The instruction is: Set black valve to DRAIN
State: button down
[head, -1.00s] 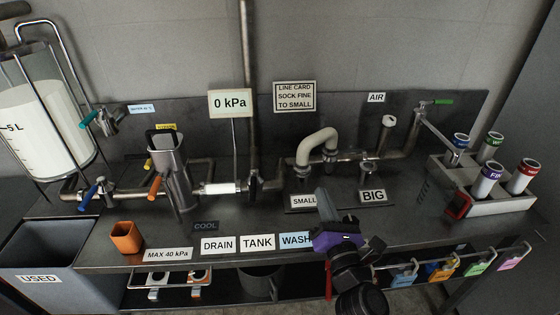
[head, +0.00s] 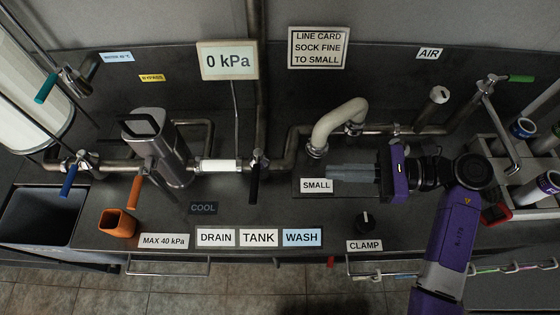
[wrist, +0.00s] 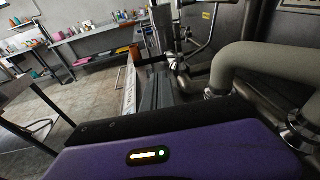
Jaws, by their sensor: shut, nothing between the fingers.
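The black valve (head: 254,182) sits on the pipe right of the white sleeve. Its black handle points toward the bench front, roughly in line with the TANK label (head: 260,237). The DRAIN label (head: 216,237) is to the left of that, and the WASH label (head: 302,237) to the right. My gripper (head: 332,178) is shut and empty, to the right of the black handle and apart from it, with its fingers pointing left over the SMALL label area. In the wrist view the fingers (wrist: 163,90) reach forward toward the pipe and a valve.
A curved grey hose (head: 338,122) rises just behind my fingers. Orange (head: 136,190) and blue (head: 68,180) handles lie further left. The gauge sign (head: 228,61) reads 0 kPa. A CLAMP knob (head: 366,221) stands in front of my gripper. The bench between my fingertips and the black handle looks clear.

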aim_at(256, 187)
jog(key=a+f+g+p, duration=0.1)
jog(key=a+f+p, duration=0.2)
jog(key=a, duration=1.1)
jog(key=shift+s+p, duration=0.2)
jog(key=shift+p, duration=0.45)
jog(key=shift+s+f, duration=0.1)
jog(key=shift+s+a+m+t+h+p, duration=0.25)
jog(key=shift+a+m+t, duration=0.45)
jog(key=shift+t, duration=0.3)
jog(key=shift+s+a+m+t+h+p, duration=0.15)
jog(key=shift+a+m+t+h+p, duration=0.1)
jog(key=shift+a+m+t, duration=0.6)
jog(key=shift+w+a+m+t+h+p, duration=0.2)
jog(key=shift+a+m+t+h+p, duration=0.2)
jog(key=shift+a+t, duration=0.25)
jog(key=shift+w+a+m+t+h+p, duration=0.25)
jog(key=shift+a+m+t+p, duration=0.1)
jog(key=shift+a+m+t, duration=0.25)
jog(key=shift+w+a+m+t+h+p, duration=0.15)
jog(key=shift+a+m+t+h+p, duration=0.2)
jog(key=shift+a+t, duration=0.35)
